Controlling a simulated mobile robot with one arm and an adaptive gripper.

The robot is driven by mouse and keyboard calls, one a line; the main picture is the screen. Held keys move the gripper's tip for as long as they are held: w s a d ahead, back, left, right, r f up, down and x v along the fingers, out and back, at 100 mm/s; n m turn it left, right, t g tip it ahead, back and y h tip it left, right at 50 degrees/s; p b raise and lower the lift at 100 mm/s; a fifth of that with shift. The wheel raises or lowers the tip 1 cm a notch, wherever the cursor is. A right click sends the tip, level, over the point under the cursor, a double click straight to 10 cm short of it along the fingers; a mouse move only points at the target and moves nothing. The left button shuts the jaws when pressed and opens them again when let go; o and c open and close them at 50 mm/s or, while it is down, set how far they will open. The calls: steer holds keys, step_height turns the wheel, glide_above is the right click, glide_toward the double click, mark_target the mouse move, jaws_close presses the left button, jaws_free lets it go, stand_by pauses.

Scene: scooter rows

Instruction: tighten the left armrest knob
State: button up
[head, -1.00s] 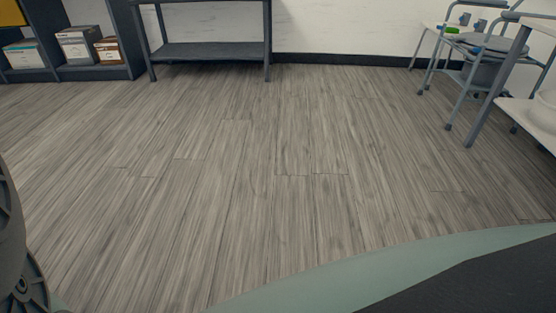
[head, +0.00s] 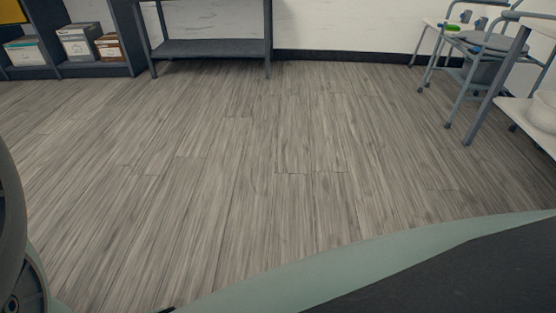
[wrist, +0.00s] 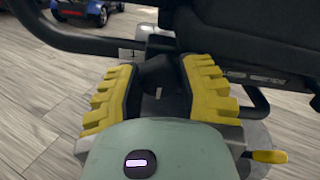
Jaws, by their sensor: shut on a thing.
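In the wrist view my gripper (wrist: 158,92) has its two yellow ridged fingers on either side of a dark knob (wrist: 156,72). It is shut on the knob, whose lower part is partly hidden between the fingers. The knob sits below a black bar and bracket with a small white label marked 1 (wrist: 131,55). A black padded seat part (wrist: 260,35) is just right of and above the fingers. The head view shows neither the gripper nor the knob.
A yellow lever (wrist: 270,157) sticks out at the lower right of the wrist view. A blue scooter (wrist: 85,10) stands farther off. In the head view, a dark shelf (head: 212,48) and commode chairs (head: 482,60) stand by the wall. The wood floor between is clear.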

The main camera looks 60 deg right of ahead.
steer(key=shift+w, duration=0.1)
stand_by(0.3)
steer(key=o, duration=1.2)
